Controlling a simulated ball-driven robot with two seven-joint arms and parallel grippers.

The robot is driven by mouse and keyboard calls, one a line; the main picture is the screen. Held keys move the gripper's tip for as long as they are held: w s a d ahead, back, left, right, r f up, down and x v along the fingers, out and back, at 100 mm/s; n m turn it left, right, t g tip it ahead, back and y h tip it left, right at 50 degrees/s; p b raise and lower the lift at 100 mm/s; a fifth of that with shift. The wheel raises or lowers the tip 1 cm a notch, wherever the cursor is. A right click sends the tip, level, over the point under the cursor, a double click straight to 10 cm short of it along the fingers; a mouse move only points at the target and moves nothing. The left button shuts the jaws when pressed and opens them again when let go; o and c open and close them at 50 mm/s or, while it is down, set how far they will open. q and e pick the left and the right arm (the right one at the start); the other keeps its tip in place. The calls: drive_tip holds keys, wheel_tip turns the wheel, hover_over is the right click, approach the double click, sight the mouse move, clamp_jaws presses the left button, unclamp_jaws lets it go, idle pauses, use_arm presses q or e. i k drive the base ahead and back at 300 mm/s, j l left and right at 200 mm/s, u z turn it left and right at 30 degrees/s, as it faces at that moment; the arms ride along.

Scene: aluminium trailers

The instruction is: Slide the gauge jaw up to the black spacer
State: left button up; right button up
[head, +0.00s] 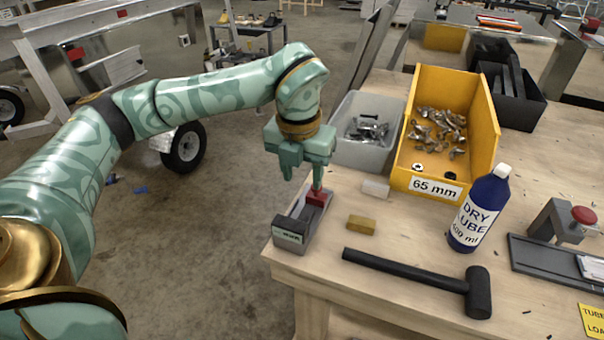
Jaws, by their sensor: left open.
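The gauge (292,236) is a grey channel at the table's near left corner, with a labelled block at its near end. The red jaw (319,197) sits at the channel's far end. A dark area shows inside the channel between jaw and near end; I cannot tell whether it is the black spacer. My left gripper (302,181) is open, pointing down at the gauge's far end. One finger is at the red jaw, seeming to meet its top; the other hangs left of it. Contact is unclear. My right gripper is out of view.
A brass-coloured block (361,225) and a pale block (376,188) lie right of the gauge. A black mallet (420,276) and a blue bottle (480,212) are further right. A grey bin (352,153) and a yellow bin (408,182) stand behind. The table edge is close left.

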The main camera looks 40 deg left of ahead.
sight(313, 198)
drive_tip(key=u, duration=1.1)
